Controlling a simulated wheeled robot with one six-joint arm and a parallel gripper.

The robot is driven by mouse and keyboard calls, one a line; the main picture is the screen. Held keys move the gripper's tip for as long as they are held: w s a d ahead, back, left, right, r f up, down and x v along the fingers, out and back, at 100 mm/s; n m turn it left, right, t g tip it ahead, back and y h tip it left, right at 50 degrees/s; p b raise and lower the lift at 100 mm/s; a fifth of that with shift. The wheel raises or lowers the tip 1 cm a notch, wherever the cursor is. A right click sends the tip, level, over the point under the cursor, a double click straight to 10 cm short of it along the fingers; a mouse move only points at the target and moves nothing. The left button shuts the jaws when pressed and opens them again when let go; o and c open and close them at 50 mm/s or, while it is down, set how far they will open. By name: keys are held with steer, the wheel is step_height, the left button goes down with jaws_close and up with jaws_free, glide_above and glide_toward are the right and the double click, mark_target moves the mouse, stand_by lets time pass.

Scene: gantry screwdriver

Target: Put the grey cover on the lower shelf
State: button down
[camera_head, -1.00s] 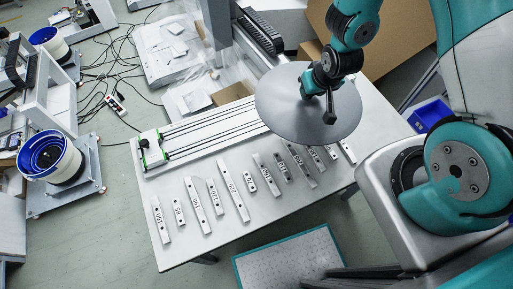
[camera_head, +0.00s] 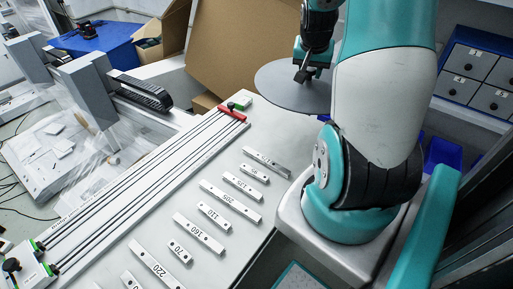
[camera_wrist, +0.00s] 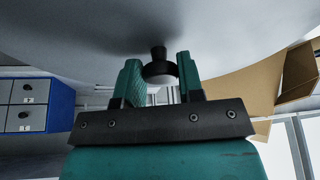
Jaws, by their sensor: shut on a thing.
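The grey cover (camera_head: 285,92) is a large round disc, held in the air beyond the far right end of the white table. In the wrist view its grey surface (camera_wrist: 80,40) fills the top of the picture. My gripper (camera_head: 303,75) is shut on the cover's dark knob. The wrist view shows the knob (camera_wrist: 160,68) between the two teal fingers (camera_wrist: 160,82). My own arm hides the cover's right part in the head view. I cannot make out the lower shelf in these frames.
The white table (camera_head: 215,165) carries a long rail (camera_head: 140,180) and several numbered bars (camera_head: 230,200). A blue cabinet with numbered grey drawers (camera_head: 470,62) stands at the right. Cardboard boxes (camera_head: 240,50) stand behind the table. A blue bin (camera_head: 442,155) sits below the cabinet.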

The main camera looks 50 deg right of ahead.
step_height(320, 180, down, 20)
stand_by(0.5)
steer(key=shift+f+b, duration=0.2)
steer(key=shift+b, duration=0.2)
steer(key=c, duration=0.7)
jaws_free()
steer(key=shift+c, duration=0.2)
steer(key=shift+r, duration=0.15)
